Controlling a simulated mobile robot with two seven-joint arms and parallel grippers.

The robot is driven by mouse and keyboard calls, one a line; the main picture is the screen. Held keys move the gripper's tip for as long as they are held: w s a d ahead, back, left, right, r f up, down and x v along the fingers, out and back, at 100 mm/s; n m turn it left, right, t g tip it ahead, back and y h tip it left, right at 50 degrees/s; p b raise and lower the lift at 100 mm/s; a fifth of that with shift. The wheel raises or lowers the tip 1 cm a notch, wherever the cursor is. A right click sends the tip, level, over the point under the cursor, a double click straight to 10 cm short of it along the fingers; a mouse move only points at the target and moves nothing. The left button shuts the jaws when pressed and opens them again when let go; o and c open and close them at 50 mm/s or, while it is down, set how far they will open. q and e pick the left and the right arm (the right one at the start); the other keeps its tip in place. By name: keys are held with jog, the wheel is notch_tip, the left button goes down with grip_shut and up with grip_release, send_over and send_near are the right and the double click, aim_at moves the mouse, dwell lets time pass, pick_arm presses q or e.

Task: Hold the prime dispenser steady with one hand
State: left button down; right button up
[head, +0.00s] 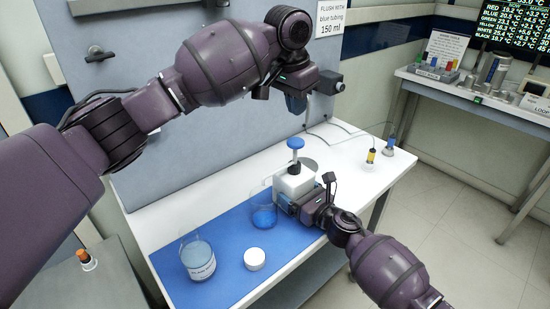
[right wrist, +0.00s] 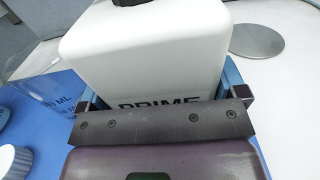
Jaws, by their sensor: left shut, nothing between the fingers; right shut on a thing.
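The prime dispenser is a white bottle (head: 294,180) with a black collar and a blue pump top (head: 295,143). It stands upright at the blue mat's far right end. My right gripper (head: 287,196) is shut on its lower body; in the right wrist view the blue fingers flank the white bottle (right wrist: 150,50). The word PRIME is partly hidden by the gripper. My left gripper (head: 296,103) is shut and empty, pointing down above the pump top and apart from it.
A labelled beaker (head: 198,260) and a white cap (head: 254,259) are nearer on the blue mat (head: 225,238). A grey disc (right wrist: 257,41) lies behind the dispenser. Yellow (head: 371,155) and blue (head: 389,146) small items stand right.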

jog(key=o, duration=0.8)
jog(key=shift+c, duration=0.2)
